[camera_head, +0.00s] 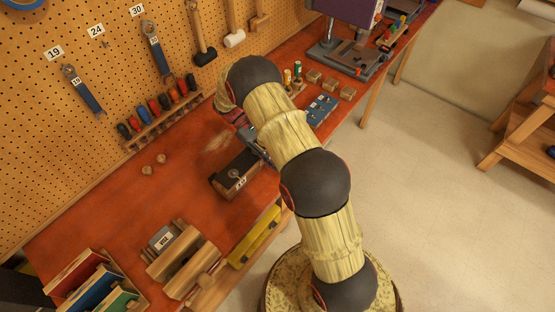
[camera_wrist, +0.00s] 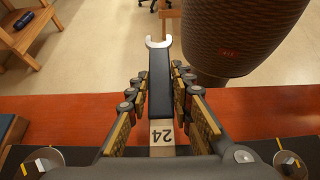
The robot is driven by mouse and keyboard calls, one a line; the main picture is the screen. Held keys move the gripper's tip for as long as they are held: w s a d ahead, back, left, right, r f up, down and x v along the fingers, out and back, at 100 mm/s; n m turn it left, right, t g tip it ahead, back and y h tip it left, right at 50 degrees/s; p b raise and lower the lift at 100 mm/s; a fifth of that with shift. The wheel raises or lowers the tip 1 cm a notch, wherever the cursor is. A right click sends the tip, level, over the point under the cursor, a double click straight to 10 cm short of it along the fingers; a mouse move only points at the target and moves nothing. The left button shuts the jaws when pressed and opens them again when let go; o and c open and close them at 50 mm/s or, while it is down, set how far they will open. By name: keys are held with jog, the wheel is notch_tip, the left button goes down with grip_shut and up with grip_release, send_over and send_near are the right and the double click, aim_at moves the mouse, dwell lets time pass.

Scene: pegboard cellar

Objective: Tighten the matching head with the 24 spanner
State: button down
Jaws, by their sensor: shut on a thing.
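In the wrist view my gripper (camera_wrist: 159,80) is shut on the 24 spanner (camera_wrist: 159,98), which has a dark handle, a pale end marked 24 and a bright open jaw pointing away. The spanner's jaw touches nothing that I can see there. In the head view my arm hides most of the gripper, over the bench. A dark block (camera_head: 228,182) with a small round fitting on top and a label too small to read stands beside the gripper area. I cannot tell which head matches. The 24 place (camera_head: 96,30) on the pegboard has no spanner.
The 19 spanner (camera_head: 83,92) and the 30 spanner (camera_head: 154,48) hang on the pegboard. A rack of screwdrivers (camera_head: 160,112) stands below.

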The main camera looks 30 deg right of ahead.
jog(key=shift+r+p, duration=2.05)
jog(key=shift+r, duration=1.35)
jog(key=c, duration=2.1)
grip_release()
jog(key=shift+c, duration=0.2)
grip_shut()
